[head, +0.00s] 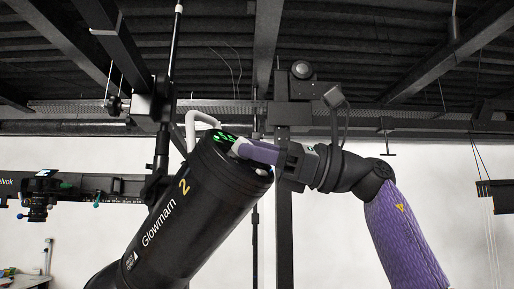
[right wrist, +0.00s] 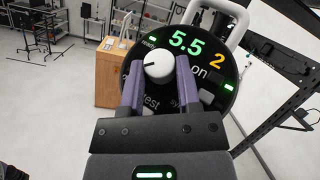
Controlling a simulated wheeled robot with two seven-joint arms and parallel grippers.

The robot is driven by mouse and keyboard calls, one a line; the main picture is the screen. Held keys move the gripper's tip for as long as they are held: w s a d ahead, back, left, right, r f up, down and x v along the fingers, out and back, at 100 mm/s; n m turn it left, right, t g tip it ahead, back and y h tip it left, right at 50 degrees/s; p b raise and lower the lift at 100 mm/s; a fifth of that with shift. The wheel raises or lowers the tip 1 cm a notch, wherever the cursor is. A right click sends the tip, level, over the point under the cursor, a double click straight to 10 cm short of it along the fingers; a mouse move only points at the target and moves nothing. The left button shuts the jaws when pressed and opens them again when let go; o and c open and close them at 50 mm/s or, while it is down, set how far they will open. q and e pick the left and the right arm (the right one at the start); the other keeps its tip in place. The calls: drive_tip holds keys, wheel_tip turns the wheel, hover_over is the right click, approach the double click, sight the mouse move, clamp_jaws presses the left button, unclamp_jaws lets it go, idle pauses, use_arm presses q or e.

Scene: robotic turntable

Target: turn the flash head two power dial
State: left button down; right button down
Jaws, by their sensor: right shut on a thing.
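The flash head two (head: 185,195) is a black cylinder marked "Glowmarn" and "2", tilted up to the right in the head view. Its round control panel (right wrist: 207,98) shows a green "5.5" and a yellow "2" in the right wrist view. The white power dial (right wrist: 159,68) sits on this panel, with a dark pointer mark toward the left. My right gripper (head: 243,149) reaches the panel from the right. In the right wrist view its purple fingers (right wrist: 159,75) are shut on the dial, one on each side. My left gripper is not in view.
A white tubular handle (head: 199,125) stands at the panel's rim. A vertical black stand (head: 284,200) is behind my right gripper. A rail with a camera (head: 37,207) is at the left. The right wrist view shows a wooden box (right wrist: 118,75) on the floor and a dark metal frame (right wrist: 275,75).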

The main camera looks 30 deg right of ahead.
idle(0.3)
drive_tip(key=shift+c, duration=1.6)
unclamp_jaws()
drive_tip(key=shift+s+d+f, duration=0.1)
drive_tip(key=shift+s+d, duration=0.05)
drive_tip(key=shift+d, duration=0.1)
drive_tip(key=b+v, duration=0.1)
drive_tip(key=v, duration=0.8)
drive_tip(key=shift+b, duration=0.35)
drive_tip(key=shift+s+d, duration=0.15)
